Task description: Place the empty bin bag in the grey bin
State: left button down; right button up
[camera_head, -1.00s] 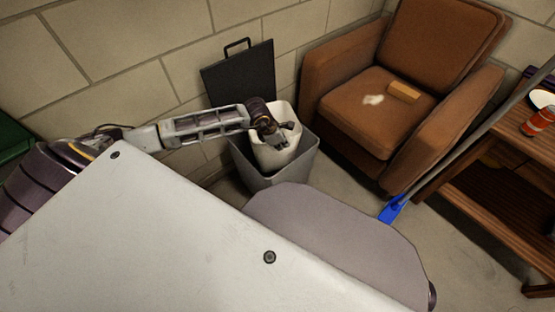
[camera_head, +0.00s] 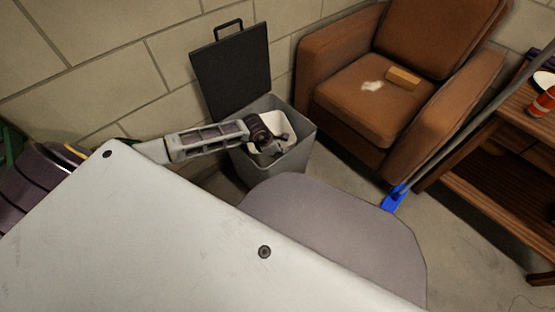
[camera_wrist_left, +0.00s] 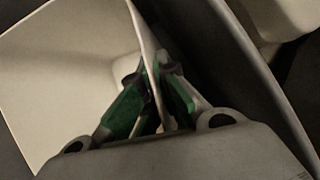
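The grey bin (camera_head: 296,154) stands on the floor by the wall with its dark lid (camera_head: 231,72) raised. The white bin bag (camera_head: 271,120) is now mostly inside the bin, with only its upper part showing in the head view. My left gripper (camera_head: 279,148) is at the bin's mouth. In the left wrist view its green fingers (camera_wrist_left: 153,100) are on both sides of the rim of the bag (camera_wrist_left: 65,75), pinching it. The bag's bottom and the bin's floor are hidden. My right gripper is not in view.
A brown armchair (camera_head: 360,110) stands right of the bin, with a small tan block (camera_head: 403,78) on its seat. A pole with a blue end (camera_head: 395,198) leans near a wooden table (camera_head: 500,160) at the right. The block wall is close behind the bin.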

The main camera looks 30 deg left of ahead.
pick_arm(q)
jog(key=shift+f, duration=0.15)
jog(key=shift+f+b, duration=0.9)
jog(key=shift+f, duration=0.95)
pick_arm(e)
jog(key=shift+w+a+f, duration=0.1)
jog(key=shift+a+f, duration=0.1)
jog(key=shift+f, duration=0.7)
pick_arm(q)
jog(key=shift+f+b, duration=0.3)
jog(key=shift+f, duration=0.3)
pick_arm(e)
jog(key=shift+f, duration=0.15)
pick_arm(q)
jog(key=c, duration=1.6)
grip_release()
jog(key=shift+c, duration=0.2)
jog(key=p+v, duration=0.5)
jog(key=v, duration=0.8)
jog(key=shift+r+p, duration=0.15)
jog(key=shift+p, duration=0.2)
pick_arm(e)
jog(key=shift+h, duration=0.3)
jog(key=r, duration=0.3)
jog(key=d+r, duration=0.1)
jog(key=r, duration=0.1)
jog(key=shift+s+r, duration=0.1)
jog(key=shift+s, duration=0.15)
